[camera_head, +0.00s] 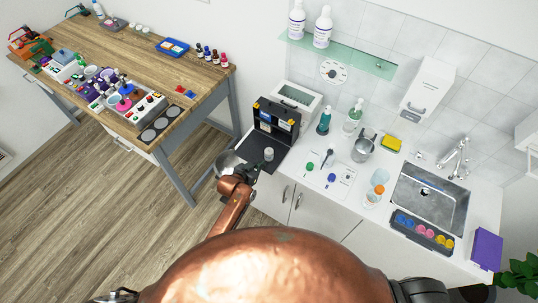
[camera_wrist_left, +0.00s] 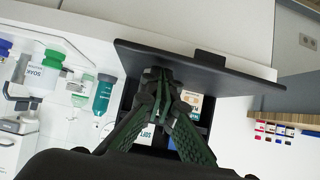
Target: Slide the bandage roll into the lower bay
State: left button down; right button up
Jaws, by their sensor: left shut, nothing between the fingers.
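A small white cylinder, which looks like the bandage roll (camera_head: 269,154), stands on the black open flap of the case (camera_head: 258,165). I cannot make the roll out in the wrist view, where my fingers block part of the case. The black case (camera_head: 290,131) stands open at the counter's left end, with items in its upper part; which opening is the lower bay is not clear. My left gripper (camera_head: 251,167) is at the flap's near left edge, beside the roll and apart from it. In the wrist view the left gripper (camera_wrist_left: 160,82) is shut and empty. My right gripper is not in view.
A white box-shaped unit (camera_head: 298,97) stands behind the case. A green-capped bottle (camera_head: 324,122), a white mat (camera_head: 330,174) with small items and a metal jug (camera_head: 363,148) stand to its right. A wooden table (camera_head: 190,78) is at the left.

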aim_at(267, 153)
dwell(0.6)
